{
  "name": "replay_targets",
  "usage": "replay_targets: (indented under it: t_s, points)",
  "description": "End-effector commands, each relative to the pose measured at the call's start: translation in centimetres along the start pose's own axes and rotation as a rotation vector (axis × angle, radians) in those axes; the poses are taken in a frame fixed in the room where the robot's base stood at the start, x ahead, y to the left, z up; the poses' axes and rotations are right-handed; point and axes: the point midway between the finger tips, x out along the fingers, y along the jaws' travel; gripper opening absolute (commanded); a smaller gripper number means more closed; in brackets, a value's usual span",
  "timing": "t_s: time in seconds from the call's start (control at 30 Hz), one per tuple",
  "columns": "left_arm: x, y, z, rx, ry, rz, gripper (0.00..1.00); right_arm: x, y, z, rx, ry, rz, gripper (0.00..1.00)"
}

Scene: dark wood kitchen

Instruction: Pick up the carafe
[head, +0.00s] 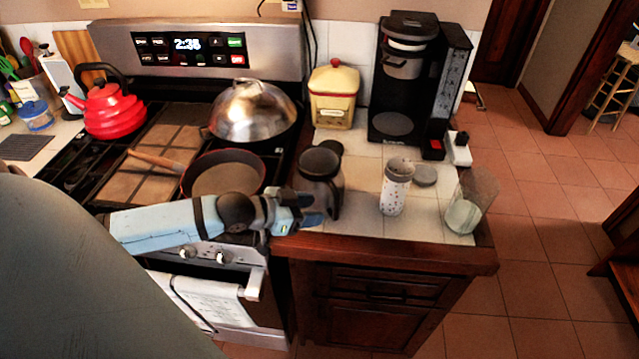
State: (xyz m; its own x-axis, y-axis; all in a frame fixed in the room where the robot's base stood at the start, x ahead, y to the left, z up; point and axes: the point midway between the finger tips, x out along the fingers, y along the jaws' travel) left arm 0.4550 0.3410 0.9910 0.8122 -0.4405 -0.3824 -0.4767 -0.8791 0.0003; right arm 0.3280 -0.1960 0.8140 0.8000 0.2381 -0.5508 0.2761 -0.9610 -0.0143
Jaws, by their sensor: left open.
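The carafe (319,172), dark and see-through with a dark handle at its front right, stands upright on the tiled counter just right of the stove. A dark round lid shows at its top right. My left gripper (311,207) reaches in from the left, low in front of the carafe. Its fingers are open and point right, toward the carafe's lower part. I cannot tell whether they touch it. My right gripper is not in view.
A speckled cup (396,187), a clear glass (468,205) and a coffee maker (395,122) stand to the right. A yellow canister (334,97) is behind. A frying pan (222,176), domed lid (253,108) and red kettle (103,108) are on the stove.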

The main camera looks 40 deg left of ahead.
Motion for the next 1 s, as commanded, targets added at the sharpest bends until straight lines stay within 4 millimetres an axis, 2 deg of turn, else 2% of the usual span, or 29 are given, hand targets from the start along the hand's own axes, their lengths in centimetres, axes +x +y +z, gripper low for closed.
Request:
replay_targets:
  t_s: [0.1, 0.37, 0.7, 0.97, 1.0]
  points:
    - [1.4, -0.1, -0.1, -0.001, 0.003, -0.001, 0.46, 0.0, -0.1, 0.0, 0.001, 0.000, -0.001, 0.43]
    - [2.9, -0.1, -0.1, -0.001, 0.001, 0.000, 0.46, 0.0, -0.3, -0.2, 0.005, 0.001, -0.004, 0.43]
    - [7.1, -0.3, -0.1, -0.001, 0.001, -0.001, 0.46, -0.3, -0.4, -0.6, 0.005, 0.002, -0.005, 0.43]
    - [7.4, -0.2, 0.0, 0.000, 0.000, 0.000, 0.46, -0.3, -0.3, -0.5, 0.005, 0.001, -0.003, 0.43]
    - [7.4, -0.2, 0.0, 0.000, 0.000, 0.000, 0.41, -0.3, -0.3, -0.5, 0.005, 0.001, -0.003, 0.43]
